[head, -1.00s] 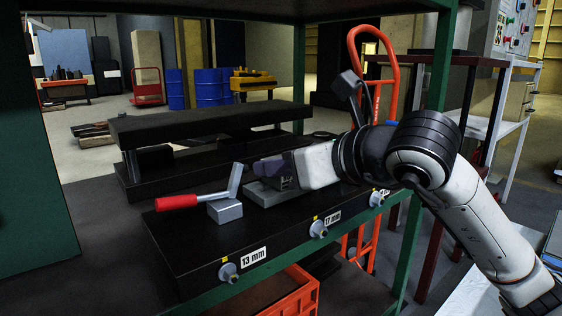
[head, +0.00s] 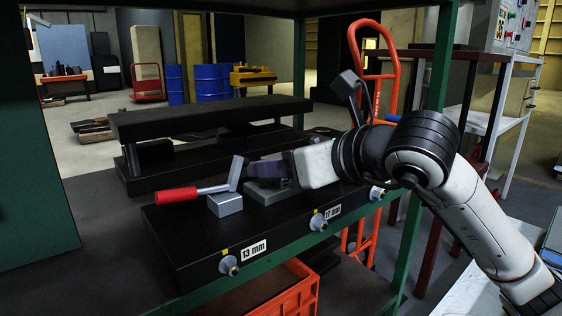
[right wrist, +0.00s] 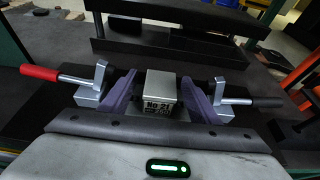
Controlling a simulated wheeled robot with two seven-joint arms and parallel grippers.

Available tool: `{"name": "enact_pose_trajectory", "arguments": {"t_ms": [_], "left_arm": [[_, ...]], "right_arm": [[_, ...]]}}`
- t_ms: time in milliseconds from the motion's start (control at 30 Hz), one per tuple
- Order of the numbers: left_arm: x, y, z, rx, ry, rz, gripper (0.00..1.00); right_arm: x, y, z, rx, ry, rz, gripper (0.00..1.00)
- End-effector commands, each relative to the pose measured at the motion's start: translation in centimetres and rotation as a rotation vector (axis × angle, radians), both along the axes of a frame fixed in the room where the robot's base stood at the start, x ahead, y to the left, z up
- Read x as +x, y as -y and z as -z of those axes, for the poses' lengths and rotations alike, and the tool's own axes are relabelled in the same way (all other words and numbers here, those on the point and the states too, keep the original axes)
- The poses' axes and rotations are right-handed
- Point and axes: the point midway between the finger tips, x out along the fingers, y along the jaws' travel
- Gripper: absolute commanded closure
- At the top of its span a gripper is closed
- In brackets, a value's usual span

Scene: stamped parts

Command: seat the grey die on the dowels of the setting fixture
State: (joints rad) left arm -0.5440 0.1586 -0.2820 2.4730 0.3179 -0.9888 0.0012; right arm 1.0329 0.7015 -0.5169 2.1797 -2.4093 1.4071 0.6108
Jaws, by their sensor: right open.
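The grey die (right wrist: 160,90), a block with "No 21" lettering on its face, stands upright between the purple fingers of my right gripper (right wrist: 157,97) in the right wrist view. The fingers are open, with a gap on each side of the die. In the head view my right gripper (head: 268,172) is over a grey plate (head: 262,193) on the black setting fixture (head: 190,245), and the die is mostly hidden there. Dowels are not visible, so I cannot tell whether the die rests on them. My left gripper is out of view.
A clamp with a red handle (head: 177,195) is close left of the gripper; one with a black handle (right wrist: 252,102) is on the other side. A black two-level stand (head: 210,120) is behind. Knobs with 13 mm (head: 253,250) and 17 mm labels line the front. A green post (head: 415,230) stands nearby.

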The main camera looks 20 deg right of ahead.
Motion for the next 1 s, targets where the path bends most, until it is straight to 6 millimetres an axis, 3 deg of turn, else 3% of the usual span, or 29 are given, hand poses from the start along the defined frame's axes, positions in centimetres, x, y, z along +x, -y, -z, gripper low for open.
{"name": "enact_pose_trajectory", "arguments": {"t_ms": [67,100,300,500,700,1000], "left_arm": [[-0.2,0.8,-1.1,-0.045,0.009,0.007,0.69],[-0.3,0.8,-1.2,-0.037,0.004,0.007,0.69],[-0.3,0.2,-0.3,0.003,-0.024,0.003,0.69],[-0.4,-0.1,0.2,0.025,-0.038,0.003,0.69],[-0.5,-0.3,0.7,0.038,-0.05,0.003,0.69],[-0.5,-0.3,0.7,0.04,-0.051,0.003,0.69]], "right_arm": [[0.0,0.0,0.0,0.001,0.002,0.0,0.44],[-1.0,0.5,-0.8,-0.001,0.008,0.001,0.44],[-5.2,2.0,-2.5,0.0,0.011,0.002,0.44],[-8.1,3.0,-3.6,0.003,0.012,0.002,0.44],[-9.2,3.3,-4.0,0.003,0.012,0.0,0.44],[-9.2,3.3,-4.0,0.004,0.011,0.0,0.44]]}}
